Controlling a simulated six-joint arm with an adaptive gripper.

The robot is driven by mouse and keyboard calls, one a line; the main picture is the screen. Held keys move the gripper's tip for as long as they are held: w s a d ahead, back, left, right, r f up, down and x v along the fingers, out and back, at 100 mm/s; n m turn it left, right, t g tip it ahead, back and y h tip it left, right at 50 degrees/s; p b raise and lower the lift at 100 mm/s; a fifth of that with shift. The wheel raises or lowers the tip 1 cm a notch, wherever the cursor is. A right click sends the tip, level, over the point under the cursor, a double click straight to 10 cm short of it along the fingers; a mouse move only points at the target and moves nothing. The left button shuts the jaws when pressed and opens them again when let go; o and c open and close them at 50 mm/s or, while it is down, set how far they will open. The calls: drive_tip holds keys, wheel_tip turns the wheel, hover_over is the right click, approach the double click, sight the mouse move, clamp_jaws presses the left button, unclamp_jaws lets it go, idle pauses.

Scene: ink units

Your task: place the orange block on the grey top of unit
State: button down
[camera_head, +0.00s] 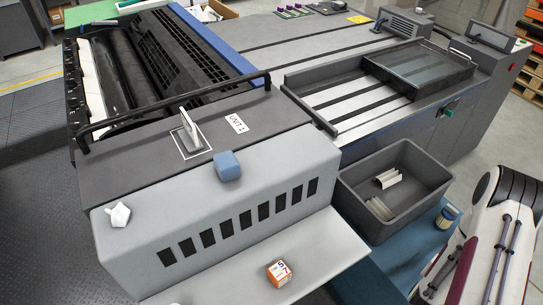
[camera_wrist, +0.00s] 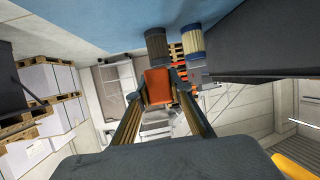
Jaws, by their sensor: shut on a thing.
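An orange block (camera_wrist: 158,85) is between the two fingers of my gripper (camera_wrist: 157,98) in the wrist view, and the gripper is shut on it. I cannot make out the gripper or the held block in the head view. The unit marked "UNIT 1" has a dark grey top (camera_head: 270,128) in the head view. A white-outlined square (camera_head: 193,154) is drawn on it, with a pale upright piece (camera_head: 189,128) standing there.
A blue lump (camera_head: 228,166) and a white crumpled thing (camera_head: 118,213) lie on the unit's light grey cover. A small orange-and-white carton (camera_head: 279,272) is on the front ledge. A dark bin (camera_head: 345,192) and a jar (camera_head: 448,217) stand right.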

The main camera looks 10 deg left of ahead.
wheel_tip(320, 180, up, 45)
drive_tip(key=w+a+r+n+t+y, duration=0.1)
drive_tip(key=w+a+r+n+y, duration=0.15)
drive_tip(key=w+a, duration=0.45)
drive_tip(key=w+a+r+n+t+y, duration=0.1)
drive_tip(key=w+a+n+y, duration=0.15)
drive_tip(key=a, duration=0.85)
drive_tip(key=w+a+r+n+y, duration=0.15)
drive_tip(key=a+n+y, duration=0.4)
drive_tip(key=a, duration=1.75)
drive_tip(key=s+a+f+n+g+y, duration=0.1)
drive_tip(key=s+a+n+g+y, duration=0.2)
drive_tip(key=a, duration=0.9)
drive_tip(key=s+a+f+n+y, duration=0.15)
drive_tip(key=s+a+y, duration=0.3)
drive_tip(key=a, duration=0.65)
drive_tip(key=s+a+f+n+g+y, duration=0.2)
drive_tip(key=s+a+n+g, duration=0.35)
drive_tip(key=s+a, duration=1.05)
drive_tip(key=shift+t, duration=0.35)
drive_tip(key=shift+a+f, duration=0.2)
drive_tip(key=shift+f, duration=2.25)
